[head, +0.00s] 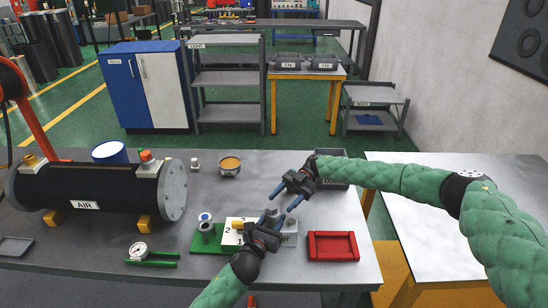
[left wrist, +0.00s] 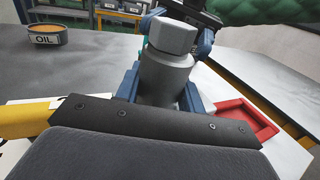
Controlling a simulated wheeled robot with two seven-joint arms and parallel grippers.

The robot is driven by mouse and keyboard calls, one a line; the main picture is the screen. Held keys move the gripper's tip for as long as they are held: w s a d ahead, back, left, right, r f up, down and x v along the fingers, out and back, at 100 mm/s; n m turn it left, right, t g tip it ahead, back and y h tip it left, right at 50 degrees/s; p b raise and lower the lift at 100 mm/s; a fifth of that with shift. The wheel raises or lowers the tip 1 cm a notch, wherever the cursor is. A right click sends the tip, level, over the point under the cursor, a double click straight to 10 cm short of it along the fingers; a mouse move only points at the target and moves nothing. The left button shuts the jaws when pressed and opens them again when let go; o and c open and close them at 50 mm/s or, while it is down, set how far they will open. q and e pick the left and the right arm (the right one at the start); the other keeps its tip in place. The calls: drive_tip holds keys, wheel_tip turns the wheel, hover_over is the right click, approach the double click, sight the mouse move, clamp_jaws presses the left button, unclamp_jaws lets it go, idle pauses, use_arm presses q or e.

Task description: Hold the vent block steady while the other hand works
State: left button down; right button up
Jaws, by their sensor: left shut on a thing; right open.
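The vent block appears as a grey block (head: 290,238) on the table, largely hidden by my grippers in the head view. In the left wrist view, a grey cylinder with a hexagonal top (left wrist: 166,75) stands upright between blue fingers. My left gripper (head: 278,222) is shut on this grey piece, a blue finger on either side. My right gripper (head: 287,195) is open, with its blue fingers pointing down just above and behind the left gripper. It seems empty. Its dark body shows at the top of the left wrist view, behind the hexagonal top.
A red tray (head: 332,258) lies right of the grippers. A green stand with a capped cylinder (head: 206,228) and a white numbered plate (head: 232,240) are to the left, with a gauge (head: 138,251) farther left. A black AIR tank (head: 90,190) and an OIL tin (head: 230,169) stand behind.

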drive_tip(key=w+f+n+t+h, duration=0.1)
drive_tip(key=n+t, duration=0.1)
drive_tip(key=n+t+h, duration=0.9)
drive_tip(key=n+t, duration=0.2)
drive_tip(key=n, duration=1.7)
approach(273, 206)
drive_tip(key=f, duration=0.9)
drive_tip(key=shift+a+f, duration=0.15)
drive_tip(key=shift+a, duration=0.05)
drive_tip(key=c, duration=1.1)
